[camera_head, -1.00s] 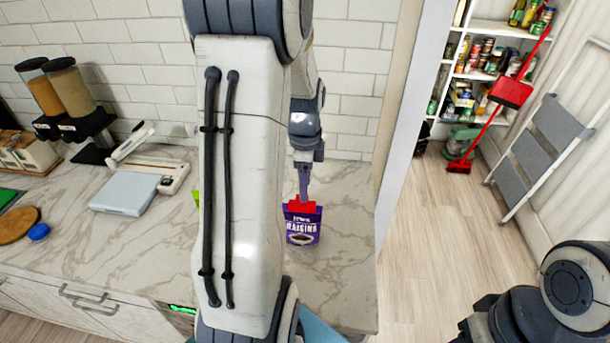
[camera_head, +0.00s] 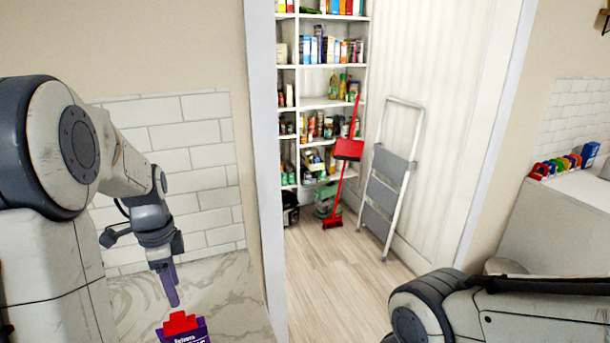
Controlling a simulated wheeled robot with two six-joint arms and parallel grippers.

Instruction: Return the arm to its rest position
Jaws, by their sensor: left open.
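My left gripper (camera_head: 173,298) hangs at the left of the view, fingers pointing down, open and holding nothing. A purple raisins bag (camera_head: 190,335) with a red top stands on the marble counter (camera_head: 225,285) just below the fingertips. A small gap shows between the fingertips and the bag's red top. The bag's lower part is cut off by the bottom edge of the view. My right arm (camera_head: 500,315) lies across the lower right; its gripper is out of view.
A doorway opens onto a pantry shelf (camera_head: 320,102) full of goods. A red broom and dustpan (camera_head: 347,150) and a folded step ladder (camera_head: 390,165) lean by the wall. The wooden floor (camera_head: 335,265) in the doorway is clear. Colourful items (camera_head: 560,165) stand at the right.

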